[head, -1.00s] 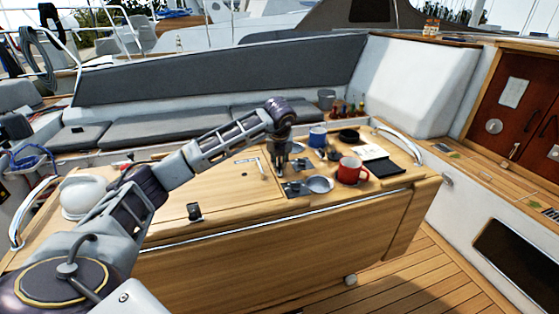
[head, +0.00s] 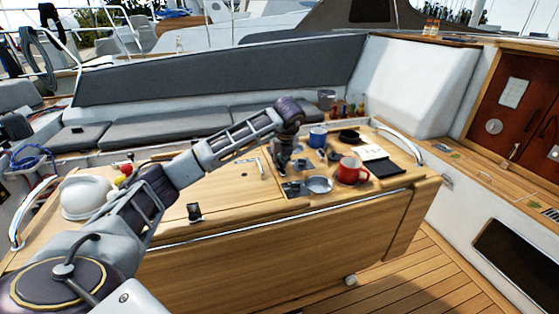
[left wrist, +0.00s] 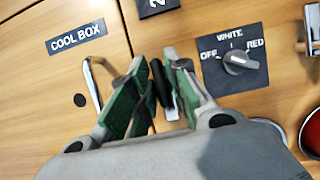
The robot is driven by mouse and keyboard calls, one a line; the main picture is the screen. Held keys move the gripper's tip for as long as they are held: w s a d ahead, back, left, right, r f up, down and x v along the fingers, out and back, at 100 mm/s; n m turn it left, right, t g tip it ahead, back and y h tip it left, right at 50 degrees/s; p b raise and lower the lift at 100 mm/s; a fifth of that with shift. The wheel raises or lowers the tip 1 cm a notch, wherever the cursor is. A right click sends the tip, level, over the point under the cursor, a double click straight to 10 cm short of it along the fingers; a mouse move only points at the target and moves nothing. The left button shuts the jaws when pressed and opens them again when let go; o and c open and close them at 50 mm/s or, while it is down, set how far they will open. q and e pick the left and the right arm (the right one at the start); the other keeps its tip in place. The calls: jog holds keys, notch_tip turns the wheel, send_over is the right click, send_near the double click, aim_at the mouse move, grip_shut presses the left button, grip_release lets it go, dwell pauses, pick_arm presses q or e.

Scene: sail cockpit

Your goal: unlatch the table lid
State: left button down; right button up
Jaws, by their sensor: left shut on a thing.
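My left gripper (head: 281,172) is over the wooden table lid (head: 232,190), near the small switch panel. In the left wrist view, its green-padded fingers (left wrist: 156,78) are shut on a dark upright lever (left wrist: 161,84), with a bit of bright metal beside it. The lever's base is largely hidden between the fingers. A bent metal handle (left wrist: 94,84) stands on the lid just left of the fingers; it also shows in the head view (head: 262,164). A black latch-like fitting (head: 194,212) sits near the table's front edge. My right gripper is not in view.
A switch plate (left wrist: 232,60) marked OFF, WHITE and RED is right of the fingers; a COOL BOX label (left wrist: 76,37) is at left.

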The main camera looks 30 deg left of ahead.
aim_at(284, 173)
pick_arm(q)
jog(key=c, duration=1.5)
grip_release()
jog(key=shift+c, duration=0.2)
jog(key=v, duration=1.2)
